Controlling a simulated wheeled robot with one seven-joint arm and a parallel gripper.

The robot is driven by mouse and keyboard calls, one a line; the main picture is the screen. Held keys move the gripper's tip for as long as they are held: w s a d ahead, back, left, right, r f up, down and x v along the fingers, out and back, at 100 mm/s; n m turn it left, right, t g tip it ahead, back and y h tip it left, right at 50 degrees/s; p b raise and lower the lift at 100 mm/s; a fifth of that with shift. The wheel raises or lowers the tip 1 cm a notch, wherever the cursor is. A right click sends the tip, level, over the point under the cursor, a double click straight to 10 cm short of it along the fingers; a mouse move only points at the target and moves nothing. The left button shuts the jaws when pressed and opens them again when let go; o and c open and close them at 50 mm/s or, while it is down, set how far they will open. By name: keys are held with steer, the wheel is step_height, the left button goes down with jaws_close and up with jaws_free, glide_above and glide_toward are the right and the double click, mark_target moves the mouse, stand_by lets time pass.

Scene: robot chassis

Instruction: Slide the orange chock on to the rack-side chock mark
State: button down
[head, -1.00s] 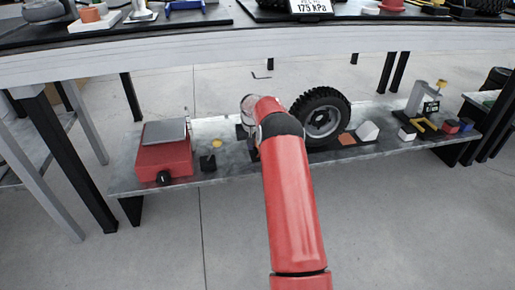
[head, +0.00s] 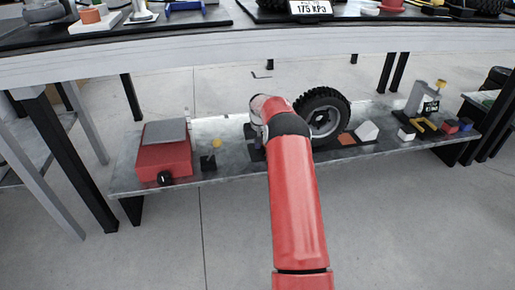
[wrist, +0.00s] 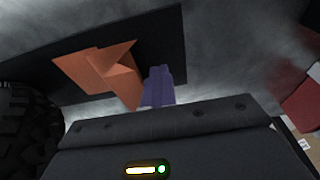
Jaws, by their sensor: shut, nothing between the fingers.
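The orange chock (wrist: 118,75) sits on a black mat (wrist: 165,35) in the wrist view. It is a wedge, with orange running on to its left; I cannot tell whether that part is chock or flat mark. My gripper (wrist: 160,72) is shut and empty, its fingertips close at the chock's right side; I cannot tell whether they touch it.
The black tyre (head: 322,117) stands on the low shelf (head: 225,177), also at the left of the wrist view (wrist: 25,125). A red scale (head: 166,155) stands at the shelf's left. A clamp stand (head: 420,100) and small blocks are at right. The bench top (head: 200,65) overhangs behind.

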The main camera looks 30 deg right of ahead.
steer(key=shift+s+d+p, duration=0.15)
steer(key=shift+s+d, duration=0.1)
steer(key=shift+d, duration=0.6)
steer(key=shift+s+d+p, duration=0.2)
steer(key=shift+d, duration=0.6)
steer(key=shift+s+d+p, duration=0.15)
steer(key=shift+s+d, duration=0.1)
steer(key=shift+d, duration=0.6)
steer(key=shift+a, duration=0.1)
steer(key=shift+w+a, duration=0.3)
steer(key=shift+a, duration=0.65)
steer(key=shift+r+p, duration=2.6)
steer(key=shift+r, duration=1.45)
steer(key=shift+f, duration=0.1)
